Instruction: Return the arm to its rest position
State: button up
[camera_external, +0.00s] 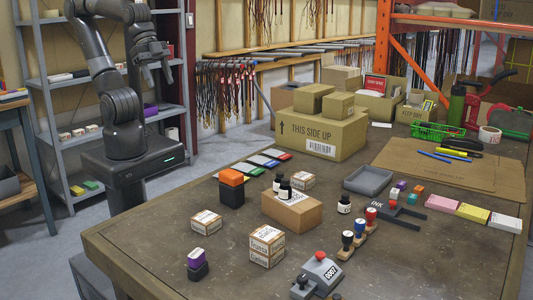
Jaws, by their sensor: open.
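My gripper (160,80) is at the upper left of the external view, open and empty. It points downward on my folded arm, raised close to my base and clear of the table (140,243). A grey metal shelf (53,110) stands behind it in the picture. No object is between the fingers.
The table holds small cartons (206,222), a brown box (292,210) with dark bottles on it, an orange-and-black block (231,187), stamps (347,245) and a grey tray (368,181). A large carton (323,135) stands farther back. The table's left front corner is bare.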

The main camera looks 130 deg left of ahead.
jog(key=shift+s+d+f, duration=0.1)
jog(key=shift+s+f, duration=0.35)
jog(key=shift+s, duration=0.3)
